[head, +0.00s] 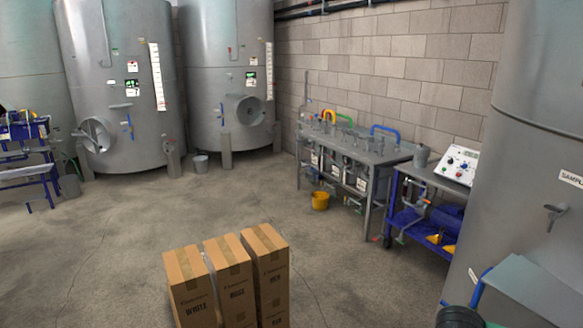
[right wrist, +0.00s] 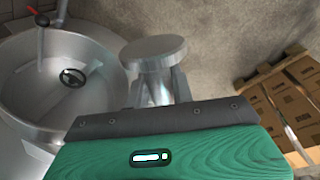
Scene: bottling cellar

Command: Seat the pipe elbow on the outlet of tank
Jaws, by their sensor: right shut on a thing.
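In the right wrist view my right gripper (right wrist: 163,88) is shut on a steel piece with a round flat flange, which looks like the pipe elbow (right wrist: 154,54). The flange faces up in the picture; the rest of the piece is hidden between the fingers. Left of it is a round dished steel fitting (right wrist: 28,82) with a black handwheel and a red-knobbed lever, apart from the elbow. In the head view a large steel tank (head: 535,150) stands close on the right, with a small valve (head: 554,216) on its wall. I cannot identify the outlet. Neither gripper shows in the head view.
Brown cartons (head: 185,268) stand front centre; they also show in the right wrist view (right wrist: 290,100). More tanks (head: 125,70) stand behind. Middle floor is clear.

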